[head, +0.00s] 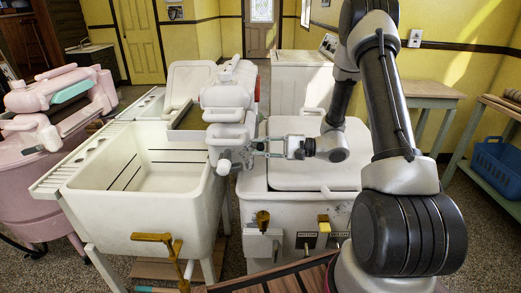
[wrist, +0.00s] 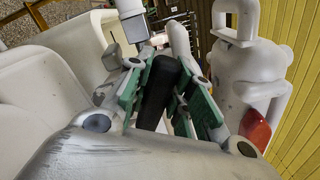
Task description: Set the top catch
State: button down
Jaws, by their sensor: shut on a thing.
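The pale wringer head (head: 228,105) stands between the tub and the washer in the head view. Its white body also fills the right of the wrist view (wrist: 238,75). My gripper (head: 254,147) reaches it from the right, low on its near side. In the wrist view my gripper (wrist: 160,75) has its green pads on both sides of a dark rounded handle (wrist: 160,82) and is shut on it. I cannot tell from these views whether this handle is the top catch. The fingers hide part of it.
A white tub (head: 145,210) stands left and the lidded washer (head: 290,205), with brass knobs in front, stands below my arm. A pink wringer washer (head: 55,130) is at far left. A blue basket (head: 500,165) sits on the right shelf. A red part (wrist: 257,130) is close beside my right finger.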

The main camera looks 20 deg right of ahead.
jog(key=m, duration=0.2)
jog(key=shift+w+d+r+m, duration=0.15)
jog(key=shift+w+r+m, duration=0.15)
jog(key=shift+r+m, duration=0.1)
jog(key=m, duration=0.1)
jog(key=w+r+m, duration=0.1)
jog(key=m, duration=0.1)
jog(key=shift+w+d+m, duration=0.1)
jog(key=shift+d+m, duration=0.05)
jog(key=shift+m, duration=0.15)
jog(key=shift+w+d+r+m, duration=0.1)
jog(key=shift+w+m, duration=0.25)
jog(key=shift+m, duration=0.6)
jog(key=shift+w+d+r+m, duration=0.15)
jog(key=shift+w+m, duration=0.15)
jog(key=shift+m, duration=0.6)
jog(key=shift+w+d+f+m, duration=0.1)
jog(key=shift+w+m, duration=0.25)
jog(key=shift+m, duration=0.6)
jog(key=c, duration=1.3)
grip_release()
jog(key=shift+o, duration=0.3)
jog(key=v, duration=1.2)
jog(key=shift+r, duration=0.1)
